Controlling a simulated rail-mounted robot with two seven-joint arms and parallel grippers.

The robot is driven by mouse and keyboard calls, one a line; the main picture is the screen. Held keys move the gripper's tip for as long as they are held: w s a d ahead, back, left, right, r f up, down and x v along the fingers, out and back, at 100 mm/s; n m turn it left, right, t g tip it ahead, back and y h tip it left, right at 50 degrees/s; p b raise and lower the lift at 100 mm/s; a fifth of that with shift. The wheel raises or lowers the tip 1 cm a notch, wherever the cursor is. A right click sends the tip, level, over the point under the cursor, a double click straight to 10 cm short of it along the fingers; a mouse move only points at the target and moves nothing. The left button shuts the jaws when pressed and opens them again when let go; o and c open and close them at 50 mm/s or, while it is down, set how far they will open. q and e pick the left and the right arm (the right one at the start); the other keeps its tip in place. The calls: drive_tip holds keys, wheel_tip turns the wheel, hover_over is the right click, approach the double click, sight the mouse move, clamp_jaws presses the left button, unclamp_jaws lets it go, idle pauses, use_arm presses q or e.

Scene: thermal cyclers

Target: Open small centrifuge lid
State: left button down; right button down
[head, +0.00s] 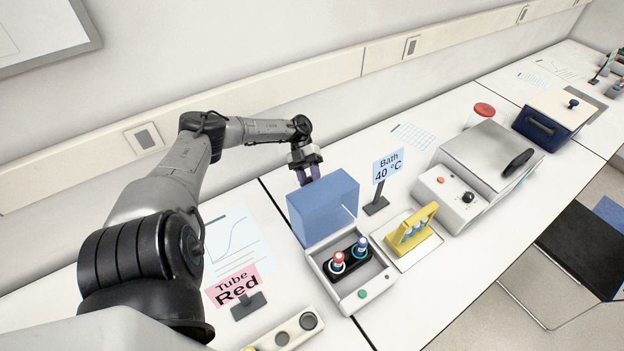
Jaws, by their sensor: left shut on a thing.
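The small centrifuge (373,301) is a pale box on the bench in the middle of the head view. Its translucent blue lid (322,208) stands raised at the back of the box, so the inside is exposed. Inside, a black rotor (348,262) holds a red-capped tube (337,262) and a blue-capped tube (361,247). My left gripper (311,178) is at the top edge of the lid, shut on it; its fingertips are partly hidden by the lid. My right gripper is not in view.
A yellow tube rack (412,232) on a white plate stands right of the centrifuge, with a "Bath 40 °C" sign (387,166) behind it. A water bath (454,206) is farther right. A "Tube Red" sign (236,288) and a pale holder (287,335) are at the left front.

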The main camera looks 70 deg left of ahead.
use_arm(q)
drive_tip(key=shift+s+d+f, duration=0.1)
drive_tip(key=shift+f, duration=0.15)
drive_tip(key=c, duration=1.2)
unclamp_jaws()
drive_tip(key=o, duration=0.3)
drive_tip(key=shift+s, duration=0.2)
drive_tip(key=shift+o, duration=0.7)
drive_tip(key=shift+d, duration=0.1)
drive_tip(key=shift+w, duration=0.15)
drive_tip(key=shift+r, duration=0.1)
